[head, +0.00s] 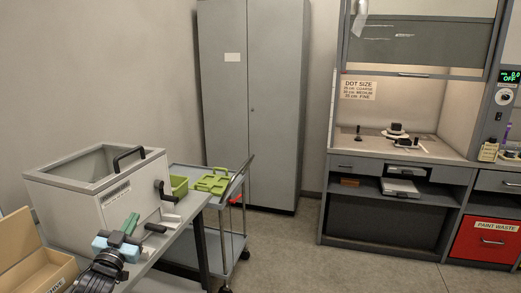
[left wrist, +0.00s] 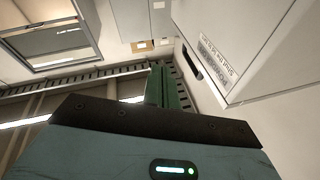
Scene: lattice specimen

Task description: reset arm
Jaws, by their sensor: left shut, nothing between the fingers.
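My left gripper (head: 131,222) is at the lower left of the head view, with a light blue body and green fingers. Its fingers are together and empty. It is in front of the grey-white box (head: 80,210) with the black handle; I cannot tell how close it is to the box. In the left wrist view the closed green fingers (left wrist: 158,84) point away, with the white wall of the labelled box (left wrist: 225,45) to their right. My right gripper is in neither view.
The box stands on a grey table beside a cart (head: 230,240) carrying green trays (head: 212,183). An open cardboard box (head: 30,262) is at lower left. A tall grey cabinet (head: 255,120) and a fume hood (head: 400,150) stand behind. The floor (head: 310,250) in the middle is clear.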

